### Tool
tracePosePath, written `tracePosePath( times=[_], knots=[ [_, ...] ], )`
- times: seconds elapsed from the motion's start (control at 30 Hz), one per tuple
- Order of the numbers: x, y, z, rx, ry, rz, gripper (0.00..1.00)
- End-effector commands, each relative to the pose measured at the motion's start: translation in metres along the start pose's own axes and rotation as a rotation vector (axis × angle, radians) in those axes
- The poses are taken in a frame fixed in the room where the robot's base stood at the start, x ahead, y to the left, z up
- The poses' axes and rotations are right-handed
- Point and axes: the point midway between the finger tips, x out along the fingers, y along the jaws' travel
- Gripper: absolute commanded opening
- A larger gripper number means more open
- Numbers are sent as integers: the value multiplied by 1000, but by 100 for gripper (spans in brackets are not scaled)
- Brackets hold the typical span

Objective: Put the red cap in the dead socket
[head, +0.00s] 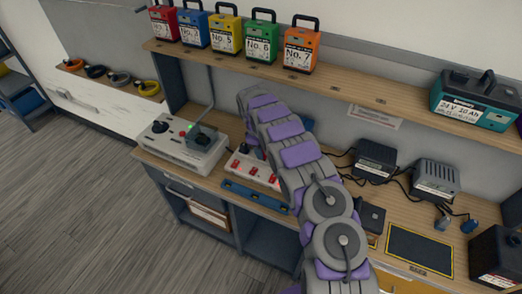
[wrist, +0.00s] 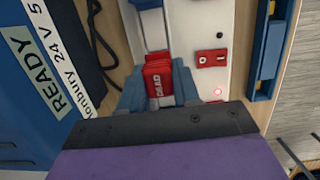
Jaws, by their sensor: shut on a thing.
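The red cap (wrist: 158,80), lettered DEAD, is between the two blue-grey fingers of my gripper (wrist: 157,92) in the wrist view. The gripper is shut on it. The cap is over or against a white panel (wrist: 205,25) with red fittings; I cannot tell whether it touches a socket. A small red fitting (wrist: 212,58) with a round mark sits on the panel to the right of the cap. In the head view the panel (head: 243,164) shows several red fittings, and my arm hides the gripper and cap.
A blue battery (wrist: 35,75) tagged READY stands close left of the gripper. A blue strip (head: 255,196) runs along the bench's front edge. A grey tester (head: 180,148) stands left of the panel. Chargers (head: 375,158) and cables lie to the right. Coloured batteries (head: 228,32) line the shelf.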

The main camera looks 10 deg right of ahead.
Motion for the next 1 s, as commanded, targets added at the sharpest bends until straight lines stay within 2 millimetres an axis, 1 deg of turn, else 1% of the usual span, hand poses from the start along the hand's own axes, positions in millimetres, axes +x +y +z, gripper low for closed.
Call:
tracePosePath(
  times=[0.63, 0.67, 0.93, 0.97, 1.0],
  knots=[
    [12, 0, -2, 0, -1, -1, 0],
    [12, 0, -2, 0, -1, -1, 33],
    [11, 0, -2, 0, 0, 0, 59],
    [11, 0, -2, 0, 0, 0, 61],
    [11, 0, -2, 0, 0, 0, 61]
  ],
)
